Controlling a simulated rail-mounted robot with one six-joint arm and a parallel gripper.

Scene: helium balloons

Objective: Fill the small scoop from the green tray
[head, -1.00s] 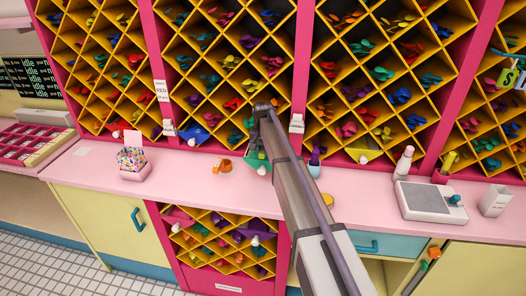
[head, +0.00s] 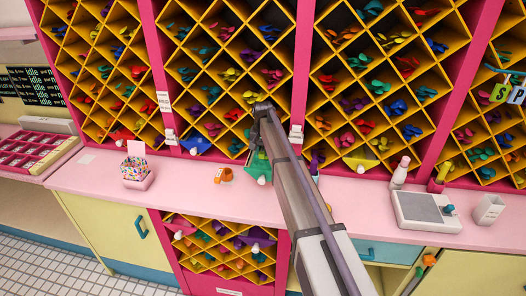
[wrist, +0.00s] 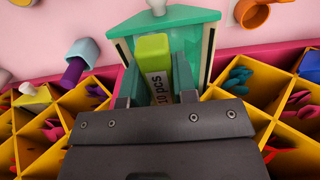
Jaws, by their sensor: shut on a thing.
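My gripper (wrist: 155,88) is shut on the yellow-green handle of the small scoop (wrist: 154,52), which is marked "10 pcs". The scoop's bowl is hidden. The green tray (wrist: 203,40), with a white knob, is right behind the handle in the wrist view. In the head view the green tray (head: 257,163) sticks out at the foot of the shelf, partly hidden by my arm. My fingers and the scoop are hidden there. I cannot tell how deep the scoop is in the tray or whether it holds anything.
Yellow diamond cubbies (head: 220,75) full of coloured balloons rise behind the pink counter (head: 200,200). A scale (head: 425,212) stands at right. The left counter is fairly clear.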

